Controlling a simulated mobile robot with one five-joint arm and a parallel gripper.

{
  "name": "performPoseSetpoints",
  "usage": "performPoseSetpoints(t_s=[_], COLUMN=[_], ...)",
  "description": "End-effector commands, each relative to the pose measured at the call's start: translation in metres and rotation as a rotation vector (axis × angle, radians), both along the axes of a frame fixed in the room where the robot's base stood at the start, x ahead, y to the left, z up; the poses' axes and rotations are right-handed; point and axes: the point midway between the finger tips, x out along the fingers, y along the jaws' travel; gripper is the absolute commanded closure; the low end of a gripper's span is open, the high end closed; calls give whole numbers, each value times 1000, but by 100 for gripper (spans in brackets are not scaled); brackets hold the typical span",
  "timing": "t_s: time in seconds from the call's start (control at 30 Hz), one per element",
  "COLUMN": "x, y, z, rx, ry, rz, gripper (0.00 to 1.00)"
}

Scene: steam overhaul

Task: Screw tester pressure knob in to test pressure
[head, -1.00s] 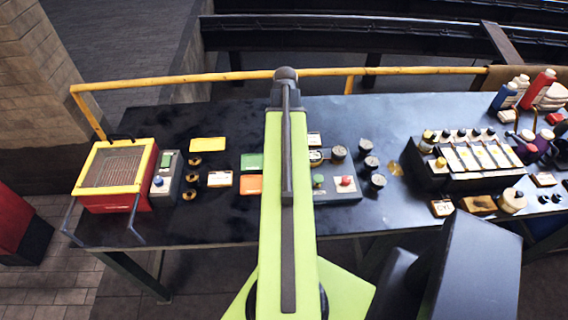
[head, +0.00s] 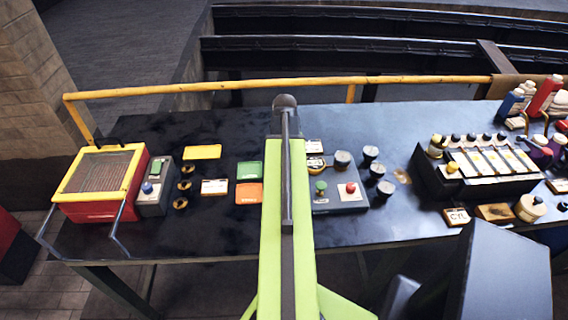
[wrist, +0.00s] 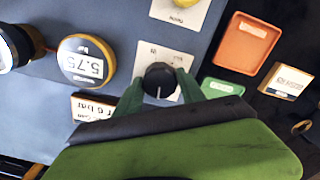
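In the wrist view a round black knob (wrist: 160,79) with a white pointer line sits on a pale plate on the grey tester panel (wrist: 118,22). My gripper (wrist: 160,84) has its two green fingers close against both sides of this knob; no clear gap shows. The pointer line points down in the picture. To its left a yellow-rimmed gauge (wrist: 87,59) reads 5.75. Below the gauge is a label (wrist: 92,107) that seems to end in "6 bar". In the head view my arm hides the gripper and this knob; part of the tester panel (head: 335,204) shows right of the arm.
Orange (wrist: 247,43) and green (wrist: 222,88) trays lie right of the panel. A yellow rail (head: 230,85) runs behind.

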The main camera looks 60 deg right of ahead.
Motion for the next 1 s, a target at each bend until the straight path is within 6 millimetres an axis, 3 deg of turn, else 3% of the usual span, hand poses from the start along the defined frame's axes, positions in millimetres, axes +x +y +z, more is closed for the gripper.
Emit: performPoseSetpoints(t_s=[0.03,0.3,0.8,0.83,1.0], x=[0,0,1,1,1], y=[0,0,0,0,0], z=[0,0,0,0,0], rx=[0,0,-1,-1,0], ry=[0,0,0,0,0], rz=[0,1,-131,-131,-130], gripper=[61,97,97,56,35])
